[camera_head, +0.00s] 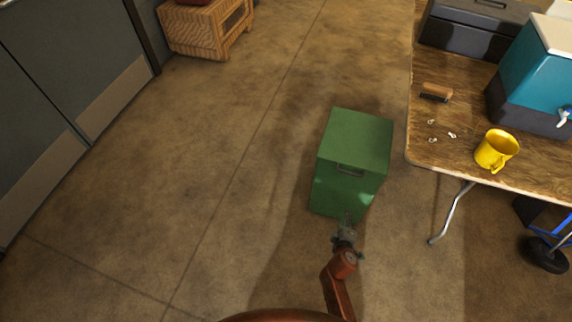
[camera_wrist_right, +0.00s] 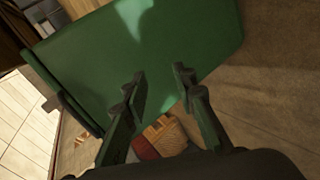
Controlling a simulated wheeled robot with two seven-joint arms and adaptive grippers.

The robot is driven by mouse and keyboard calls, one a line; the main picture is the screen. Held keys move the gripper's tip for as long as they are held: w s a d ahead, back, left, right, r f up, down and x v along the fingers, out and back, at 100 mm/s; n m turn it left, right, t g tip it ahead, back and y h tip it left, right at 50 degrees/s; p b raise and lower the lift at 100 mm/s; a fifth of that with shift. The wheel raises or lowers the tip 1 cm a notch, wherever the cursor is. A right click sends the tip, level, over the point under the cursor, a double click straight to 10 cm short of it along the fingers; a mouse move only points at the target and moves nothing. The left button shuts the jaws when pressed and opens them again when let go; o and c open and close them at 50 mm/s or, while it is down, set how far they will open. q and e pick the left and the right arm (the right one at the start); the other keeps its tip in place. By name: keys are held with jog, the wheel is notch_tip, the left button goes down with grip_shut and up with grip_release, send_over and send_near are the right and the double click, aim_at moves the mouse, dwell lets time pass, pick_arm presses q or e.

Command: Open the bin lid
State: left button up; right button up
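The green bin (camera_head: 334,190) stands on the floor, right of the middle in the head view. Its lid (camera_head: 358,138) lies flat and closed on top. A dark handle (camera_head: 350,170) is on the front, just under the lid's front edge. My right gripper (camera_head: 347,218) is low in front of the bin, below the handle. In the right wrist view, its two fingers (camera_wrist_right: 160,76) are apart with nothing between them. The green bin wall (camera_wrist_right: 165,40) fills much of that view beyond them. I cannot tell whether the fingertips touch it. My left gripper is not in view.
A wooden table (camera_head: 455,150) is close on the bin's right, with a yellow mug (camera_head: 496,150), a brush (camera_head: 436,92) and a teal cooler (camera_head: 535,70). A wooden crate (camera_head: 205,30) is at the back left. The floor left of the bin is clear.

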aim_at(349, 173)
jog(key=w+a+r+n+t+h+b, duration=0.1)
jog(key=w+r+t+b, duration=0.1)
jog(key=w+r, duration=0.3)
jog(key=w+r+n+t+h+b, duration=0.1)
jog(key=w+r+b, duration=0.15)
jog(key=r, duration=0.55)
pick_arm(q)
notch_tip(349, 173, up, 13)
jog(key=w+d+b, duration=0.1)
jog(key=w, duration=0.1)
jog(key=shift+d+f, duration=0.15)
pick_arm(e)
jog(key=shift+a+r+x, duration=0.1)
jog(key=shift+r+x, duration=0.05)
jog(key=shift+x, duration=1.15)
jog(key=shift+a+r+x, duration=0.1)
jog(key=shift+x, duration=1.2)
jog(key=shift+a+r+x, duration=0.1)
jog(key=shift+r+x, duration=0.05)
jog(key=shift+x, duration=1.2)
jog(key=shift+w, duration=0.2)
jog(key=shift+c, duration=0.4)
grip_shut()
